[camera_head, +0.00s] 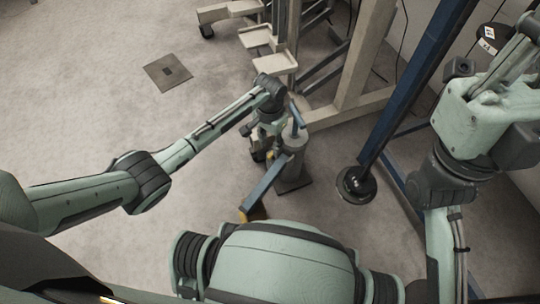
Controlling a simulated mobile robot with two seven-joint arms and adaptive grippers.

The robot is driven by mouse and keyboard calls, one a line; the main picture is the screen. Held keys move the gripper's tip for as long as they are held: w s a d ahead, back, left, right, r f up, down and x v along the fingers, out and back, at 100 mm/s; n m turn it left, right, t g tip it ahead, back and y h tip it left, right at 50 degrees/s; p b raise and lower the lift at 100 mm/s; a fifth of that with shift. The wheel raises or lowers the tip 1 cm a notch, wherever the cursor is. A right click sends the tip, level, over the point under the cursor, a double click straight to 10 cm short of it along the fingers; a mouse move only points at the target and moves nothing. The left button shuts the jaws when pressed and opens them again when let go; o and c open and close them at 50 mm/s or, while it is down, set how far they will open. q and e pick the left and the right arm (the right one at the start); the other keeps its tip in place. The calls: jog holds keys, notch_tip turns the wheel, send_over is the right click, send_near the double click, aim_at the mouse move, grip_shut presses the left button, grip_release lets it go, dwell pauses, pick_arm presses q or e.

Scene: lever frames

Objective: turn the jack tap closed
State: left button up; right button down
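The jack stands upright on the floor near the middle of the view, with a grey cylinder body (294,146) on a dark base plate (295,184). A blue lever (264,184) slopes down from it to the lower left. My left gripper (260,152) points down just left of the jack body, small and partly dark against it. I cannot tell whether its fingers are open or touch anything. The jack tap cannot be made out; the area low on the jack's left side is crowded by the gripper and lever. My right arm stands at the right edge; its gripper does not show clearly.
A beige steel frame (357,83) stands behind the jack. A sloping blue beam (412,83) with a round dark foot (356,185) stands to the right. Beige stepped supports (270,50) are at the top. The floor at the left is open, with a dark square plate (168,72).

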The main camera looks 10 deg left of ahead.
aim_at(270, 155)
pick_arm(q)
notch_tip(270, 155, down, 5)
jog(key=shift+f+b, duration=0.2)
jog(key=shift+b, duration=0.75)
grip_shut()
